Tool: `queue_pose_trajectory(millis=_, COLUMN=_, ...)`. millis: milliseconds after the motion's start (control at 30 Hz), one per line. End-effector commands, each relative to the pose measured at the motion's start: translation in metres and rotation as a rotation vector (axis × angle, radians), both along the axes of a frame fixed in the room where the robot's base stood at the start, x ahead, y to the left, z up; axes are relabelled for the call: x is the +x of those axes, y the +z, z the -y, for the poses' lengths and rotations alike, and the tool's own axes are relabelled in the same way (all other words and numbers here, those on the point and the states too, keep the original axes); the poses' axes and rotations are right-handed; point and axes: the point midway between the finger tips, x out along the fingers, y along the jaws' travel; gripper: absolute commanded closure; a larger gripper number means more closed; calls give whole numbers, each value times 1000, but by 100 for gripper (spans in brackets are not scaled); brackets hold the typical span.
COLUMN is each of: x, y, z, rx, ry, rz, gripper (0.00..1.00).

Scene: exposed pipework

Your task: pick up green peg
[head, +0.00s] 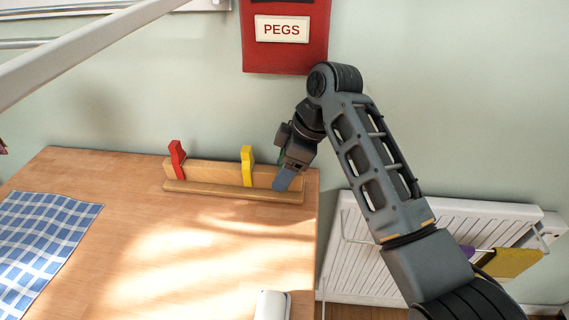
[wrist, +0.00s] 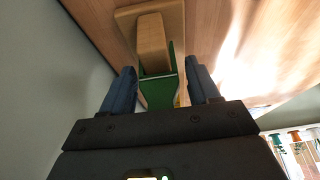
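The green peg (wrist: 158,91) shows in the wrist view between the two blue fingers of my gripper (wrist: 160,72). The fingers are apart, one on each side of the peg, and I see no firm grip on it. In the head view my gripper (head: 284,180) is at the right end of a wooden rack (head: 215,176) on the table and hides most of the green peg. Only a sliver of green shows beside it. The rack also shows in the wrist view (wrist: 152,40).
A red peg (head: 177,160) and a yellow peg (head: 247,166) stand in the rack to the left. A blue checked cloth (head: 45,240) lies on the wooden table (head: 130,220). A white object (head: 272,305) is at the front. A radiator (head: 365,265) and a red PEGS box (head: 285,55) are on the wall.

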Motion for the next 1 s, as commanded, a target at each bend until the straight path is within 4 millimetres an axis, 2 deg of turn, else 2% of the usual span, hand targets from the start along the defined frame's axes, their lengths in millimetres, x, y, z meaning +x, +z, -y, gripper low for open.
queue_pose_trajectory(millis=67, x=0, y=0, z=0, rx=0, ry=0, rz=0, gripper=48)
queue_pose_trajectory(millis=433, x=0, y=0, z=0, rx=0, ry=0, rz=0, gripper=83)
queue_pose_trajectory(millis=767, x=1, y=3, z=0, rx=1, ry=0, rz=2, gripper=84)
queue_pose_trajectory(millis=1000, x=1, y=24, z=0, rx=1, ry=-1, rz=4, gripper=84)
